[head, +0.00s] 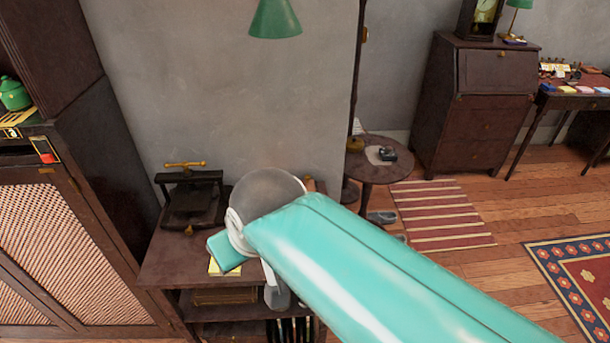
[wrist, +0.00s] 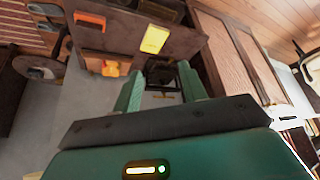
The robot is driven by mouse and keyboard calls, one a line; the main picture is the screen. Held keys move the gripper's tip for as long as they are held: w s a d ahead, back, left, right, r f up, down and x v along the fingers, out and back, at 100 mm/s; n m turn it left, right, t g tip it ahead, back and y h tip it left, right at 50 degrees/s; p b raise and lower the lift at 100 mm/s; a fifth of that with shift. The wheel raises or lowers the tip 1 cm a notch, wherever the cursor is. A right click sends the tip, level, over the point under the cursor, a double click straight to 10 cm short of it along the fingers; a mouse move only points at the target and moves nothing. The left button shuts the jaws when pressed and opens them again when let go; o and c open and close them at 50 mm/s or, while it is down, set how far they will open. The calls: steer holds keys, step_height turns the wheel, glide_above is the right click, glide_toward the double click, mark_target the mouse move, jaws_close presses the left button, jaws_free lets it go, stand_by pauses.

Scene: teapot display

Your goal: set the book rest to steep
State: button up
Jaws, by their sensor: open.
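No book rest shows clearly enough to name for certain, and its setting cannot be read. A dark stand or press with a brass bar on top (head: 190,198) stands at the back left of the low brown cabinet. In the wrist view this dark frame (wrist: 186,80) shows just beyond my gripper (wrist: 160,76), between and beside the fingertips. My gripper is open and empty, with its two green fingers apart. In the head view my arm covers much of the cabinet top, and my fingers cannot be made out.
The cabinet top (head: 165,258) also holds a yellow item (wrist: 155,39). Orange items (wrist: 110,68) lie near it in the wrist view. A tall cabinet with lattice doors (head: 75,255) stands close on the left. A small round table (head: 372,172) stands right of the wall edge.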

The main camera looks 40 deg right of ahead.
steer(key=w+d+r, duration=0.1)
steer(key=w+d, duration=0.3)
steer(key=w, duration=0.3)
steer(key=w+d+r, duration=0.1)
steer(key=w+d, duration=0.3)
steer(key=w, duration=0.3)
steer(key=m+g+h, duration=0.1)
steer(key=m, duration=0.1)
glide_above(307, 176)
steer(key=s+a, duration=0.1)
steer(key=s, duration=0.5)
step_height(307, 176, down, 20)
steer(key=x, duration=1.3)
steer(key=shift+c, duration=0.2)
jaws_close()
